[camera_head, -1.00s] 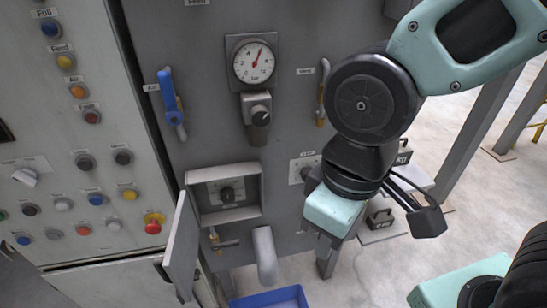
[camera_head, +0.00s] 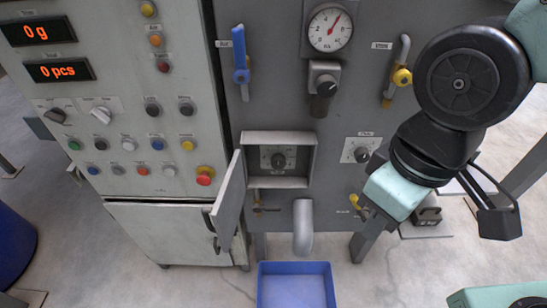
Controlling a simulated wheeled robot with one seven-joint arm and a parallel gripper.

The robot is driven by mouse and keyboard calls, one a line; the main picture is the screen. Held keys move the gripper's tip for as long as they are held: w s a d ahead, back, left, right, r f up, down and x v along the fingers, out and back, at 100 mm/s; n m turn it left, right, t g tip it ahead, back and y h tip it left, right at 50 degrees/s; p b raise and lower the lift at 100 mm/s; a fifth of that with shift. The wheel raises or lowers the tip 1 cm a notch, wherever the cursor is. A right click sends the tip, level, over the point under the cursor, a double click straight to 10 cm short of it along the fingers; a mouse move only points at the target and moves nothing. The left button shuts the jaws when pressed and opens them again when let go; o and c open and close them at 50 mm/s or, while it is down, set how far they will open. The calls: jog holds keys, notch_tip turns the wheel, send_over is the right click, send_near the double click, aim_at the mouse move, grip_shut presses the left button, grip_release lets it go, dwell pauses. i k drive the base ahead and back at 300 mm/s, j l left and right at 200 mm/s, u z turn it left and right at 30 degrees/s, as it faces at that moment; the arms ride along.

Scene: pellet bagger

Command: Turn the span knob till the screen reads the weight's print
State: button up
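The upper screen (camera_head: 36,31) at top left reads 0 g, and the lower screen (camera_head: 60,71) reads 0 pcs. A small recessed box (camera_head: 251,138) on the grey machine front has its door (camera_head: 230,193) swung open to the left. A dark round knob (camera_head: 279,160) sits on a plate inside it; its label is too small to read. A dark weight (camera_head: 429,216) with a handle stands low at right; its print cannot be read. My arm's teal wrist part is right of the box, apart from the knob.
A blue-handled valve (camera_head: 241,65), a pressure gauge (camera_head: 330,30) and another dial (camera_head: 361,150) are on the machine front. A bent spout (camera_head: 303,225) hangs above a blue tray (camera_head: 297,268). The control cabinet's buttons and red stop button (camera_head: 205,176) lie left of the open door.

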aim_at(278, 160)
jog(key=l+u, duration=0.35)
jog(key=l, duration=0.25)
jog(key=l+u, duration=0.35)
jog(key=l, duration=0.3)
jog(key=k+u, duration=0.2)
jog(key=u, duration=0.25)
